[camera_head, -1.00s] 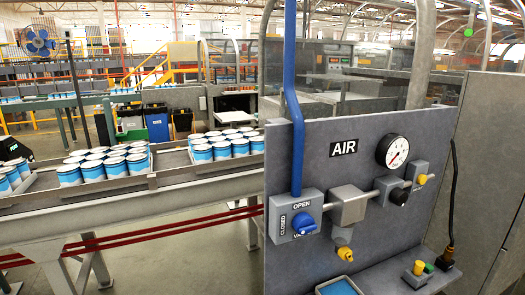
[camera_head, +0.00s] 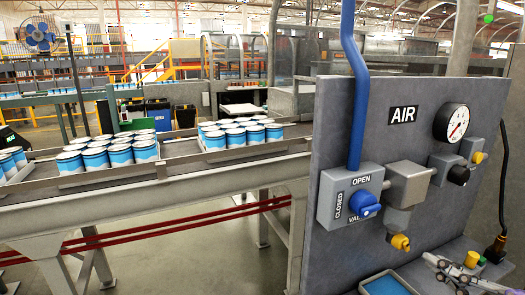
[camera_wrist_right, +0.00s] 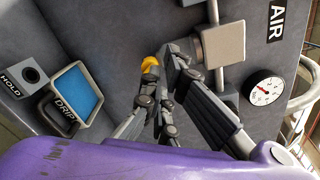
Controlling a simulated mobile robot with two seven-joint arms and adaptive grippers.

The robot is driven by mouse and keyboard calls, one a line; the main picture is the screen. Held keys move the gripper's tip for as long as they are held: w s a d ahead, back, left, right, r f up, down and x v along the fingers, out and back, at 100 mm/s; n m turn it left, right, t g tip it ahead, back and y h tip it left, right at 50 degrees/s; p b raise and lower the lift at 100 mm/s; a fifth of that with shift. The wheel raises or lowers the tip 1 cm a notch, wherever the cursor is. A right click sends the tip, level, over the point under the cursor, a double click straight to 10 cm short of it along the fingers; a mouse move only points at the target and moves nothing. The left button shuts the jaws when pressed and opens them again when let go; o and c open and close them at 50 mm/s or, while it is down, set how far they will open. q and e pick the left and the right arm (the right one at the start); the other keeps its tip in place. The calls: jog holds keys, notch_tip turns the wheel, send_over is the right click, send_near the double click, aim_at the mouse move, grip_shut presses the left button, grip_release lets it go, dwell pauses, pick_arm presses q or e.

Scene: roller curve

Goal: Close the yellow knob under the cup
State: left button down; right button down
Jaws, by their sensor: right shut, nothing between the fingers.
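The yellow knob (camera_head: 400,242) sits on the underside of the grey cup (camera_head: 398,220), below the square grey block (camera_head: 406,184) on the AIR panel. My right gripper (camera_head: 432,262) is at the lower right of the head view, in front of the panel's lower ledge, below and right of the knob. In the right wrist view its shut, empty fingers (camera_wrist_right: 162,72) point at the panel, and the yellow knob (camera_wrist_right: 149,64) shows right beside the fingertips. I cannot tell whether they touch it. My left gripper is not in view.
The blue valve knob (camera_head: 364,203) and blue pipe (camera_head: 355,90) are left of the cup. A gauge (camera_head: 451,123) is at upper right. A blue-bottomed drip tray (camera_head: 386,286) lies below the knob. A black cable (camera_head: 503,190) hangs at right.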

aim_at(397, 236)
jog(key=x, duration=0.1)
jog(key=p+x, duration=0.1)
jog(key=x, duration=0.1)
jog(key=p+x, duration=0.1)
jog(key=shift+w+a+r, duration=0.2)
jog(key=shift+w+r, duration=0.1)
jog(key=shift+r, duration=0.05)
jog(key=shift+w+a+f, duration=0.2)
jog(key=shift+w+a, duration=0.05)
jog(key=shift+w, duration=0.3)
jog(key=shift+f, duration=0.15)
jog(key=shift+d+f, duration=0.1)
jog(key=shift+f, duration=0.05)
